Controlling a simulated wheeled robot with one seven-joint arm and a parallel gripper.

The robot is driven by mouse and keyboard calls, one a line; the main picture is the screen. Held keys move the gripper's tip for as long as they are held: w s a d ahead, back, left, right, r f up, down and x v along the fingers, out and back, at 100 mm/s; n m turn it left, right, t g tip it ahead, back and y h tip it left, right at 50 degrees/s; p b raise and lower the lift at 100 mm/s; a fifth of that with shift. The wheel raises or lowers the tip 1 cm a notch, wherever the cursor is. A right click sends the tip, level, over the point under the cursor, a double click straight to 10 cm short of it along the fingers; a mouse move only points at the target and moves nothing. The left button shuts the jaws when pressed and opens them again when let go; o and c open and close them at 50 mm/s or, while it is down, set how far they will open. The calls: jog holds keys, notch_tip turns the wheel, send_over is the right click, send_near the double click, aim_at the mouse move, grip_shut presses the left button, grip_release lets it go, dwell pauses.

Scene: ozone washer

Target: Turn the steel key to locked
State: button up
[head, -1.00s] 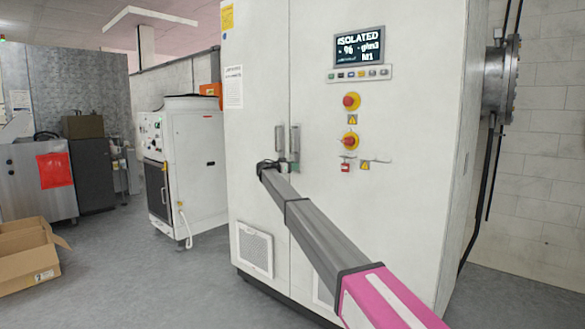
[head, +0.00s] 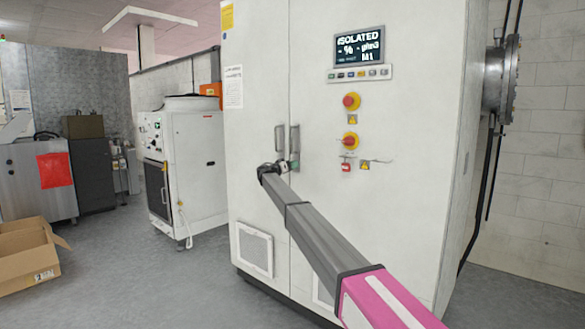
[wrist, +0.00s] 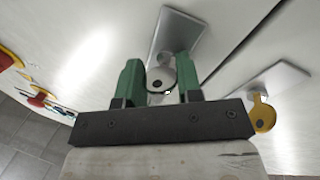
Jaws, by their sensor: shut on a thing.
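The steel key (wrist: 159,80) shows in the wrist view with its round grey bow in front of a metal lock plate (wrist: 178,35) on the white cabinet (head: 375,200). My gripper (wrist: 158,72) has its two green fingers on either side of the bow and is shut on it. Where the fingers touch the key is partly hidden, and I cannot read any lock marking. In the head view my gripper (head: 284,166) is at the cabinet door just below the handles, and the key is too small to make out there.
A brass key (wrist: 262,115) sits in a second plate close to the right of my gripper in the wrist view. Two door handles (head: 294,140) are just above it. The cabinet display (head: 360,46) reads ISOLATED. Red-and-yellow switches (head: 350,101) are to the right.

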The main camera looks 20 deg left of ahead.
jog(key=n+t, duration=0.1)
jog(key=n, duration=0.2)
jog(key=n+t+y, duration=0.1)
jog(key=n, duration=0.3)
jog(key=shift+n, duration=0.3)
jog(key=n+t+y, duration=0.1)
jog(key=n, duration=0.3)
jog(key=n+y, duration=0.1)
jog(key=n, duration=0.3)
jog(key=shift+t, duration=0.4)
